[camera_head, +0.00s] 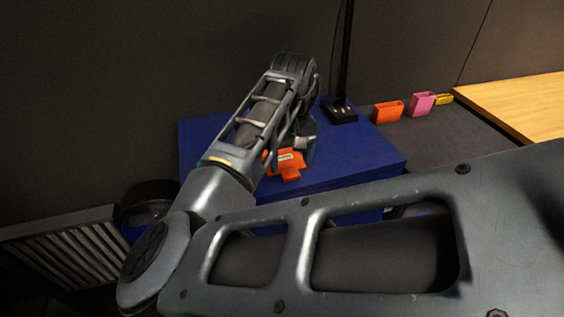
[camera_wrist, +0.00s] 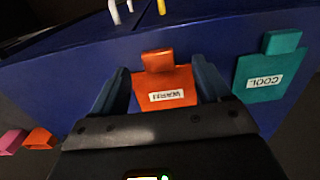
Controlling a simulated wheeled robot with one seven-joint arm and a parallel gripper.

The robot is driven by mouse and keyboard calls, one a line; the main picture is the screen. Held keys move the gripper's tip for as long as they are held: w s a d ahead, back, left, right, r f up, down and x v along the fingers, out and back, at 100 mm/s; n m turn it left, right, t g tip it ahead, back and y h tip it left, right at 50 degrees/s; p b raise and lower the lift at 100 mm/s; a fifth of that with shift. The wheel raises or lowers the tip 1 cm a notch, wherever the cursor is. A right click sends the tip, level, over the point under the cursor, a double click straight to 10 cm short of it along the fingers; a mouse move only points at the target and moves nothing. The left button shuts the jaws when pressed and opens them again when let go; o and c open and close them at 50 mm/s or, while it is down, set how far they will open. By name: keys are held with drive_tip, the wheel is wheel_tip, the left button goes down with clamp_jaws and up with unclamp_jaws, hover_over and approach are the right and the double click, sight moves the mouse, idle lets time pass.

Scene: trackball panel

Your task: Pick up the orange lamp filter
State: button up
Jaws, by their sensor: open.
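The orange lamp filter (camera_head: 286,161) is a flat orange piece with a small tab and a white label, on the blue surface in the head view. In the wrist view the orange lamp filter (camera_wrist: 166,86) lies between my fingers, its label reading "WARM" upside down. My gripper (camera_wrist: 165,84) is open, one finger on each side of the filter with a gap at the sides. I cannot tell how far the fingertips are from the surface. In the head view my arm hides most of the gripper and part of the filter.
A teal filter (camera_wrist: 268,75) labelled "COOL" lies right of my gripper in the wrist view. A black post on a base (camera_head: 339,109) stands at the back of the blue surface (camera_head: 362,158). Orange (camera_head: 387,112), pink (camera_head: 421,104) and yellow (camera_head: 444,99) holders stand to the right.

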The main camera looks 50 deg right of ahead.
sight(292, 175)
wheel_tip(292, 175, down, 4)
drive_tip(key=shift+s+d+f, duration=0.1)
drive_tip(key=shift+d, duration=0.05)
drive_tip(key=shift+c, duration=0.2)
drive_tip(key=c, duration=1)
